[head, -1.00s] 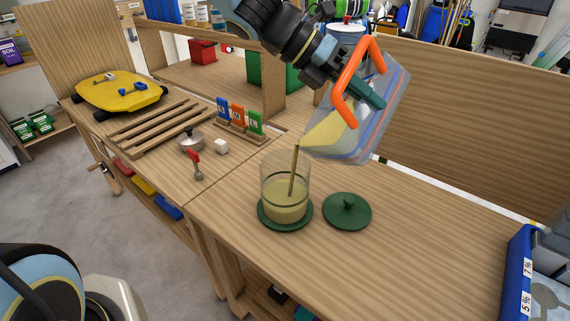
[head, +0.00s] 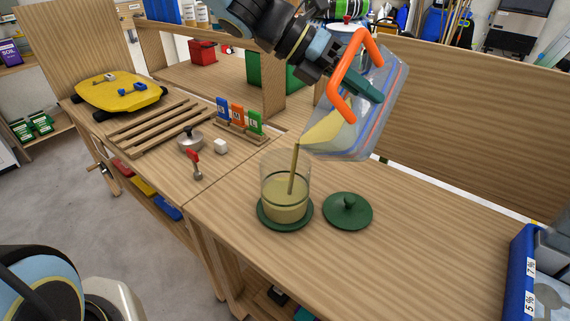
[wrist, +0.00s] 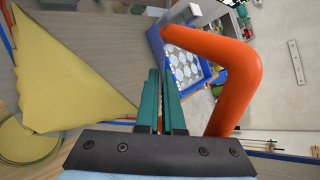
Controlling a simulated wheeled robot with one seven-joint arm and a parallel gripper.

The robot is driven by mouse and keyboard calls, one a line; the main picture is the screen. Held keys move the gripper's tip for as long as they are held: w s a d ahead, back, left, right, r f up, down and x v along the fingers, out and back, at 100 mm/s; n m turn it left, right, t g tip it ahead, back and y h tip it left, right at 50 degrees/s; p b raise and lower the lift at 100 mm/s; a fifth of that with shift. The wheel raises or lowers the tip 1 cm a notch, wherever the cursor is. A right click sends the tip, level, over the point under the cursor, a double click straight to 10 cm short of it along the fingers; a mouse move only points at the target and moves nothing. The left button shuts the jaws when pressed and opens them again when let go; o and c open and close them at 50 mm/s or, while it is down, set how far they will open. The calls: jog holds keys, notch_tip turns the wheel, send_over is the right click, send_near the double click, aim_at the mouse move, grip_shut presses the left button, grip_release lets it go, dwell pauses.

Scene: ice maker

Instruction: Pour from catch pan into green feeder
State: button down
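The catch pan (head: 382,120) is a clear container with an orange handle (head: 345,75), tilted with its lower left corner over the green feeder. Yellow-tan contents lie in that corner, and a thin stream falls from it into the feeder. The feeder is a clear cylinder (head: 286,172) on a round green base (head: 272,222), upright and partly filled. My gripper (head: 368,88) has green fingers close together at the handle and holds the pan up; the exact contact is hidden. In the wrist view the handle (wrist: 235,75) bends right of the fingers (wrist: 160,100), with yellow contents at left.
A green lid (head: 348,211) lies right of the feeder. A blue bin (head: 522,270) is at the right edge. The bench front is clear.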

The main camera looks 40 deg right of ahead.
jog(key=shift+w+a+r+g+h+b, duration=0.4)
jog(key=shift+w+a+r+b, duration=0.15)
jog(key=shift+b, duration=0.45)
dwell(0.7)
jog(key=shift+w+a+f+g+h+b, duration=0.1)
jog(key=shift+w+a+g+h+b, duration=0.4)
jog(key=shift+b, duration=0.85)
dwell(0.4)
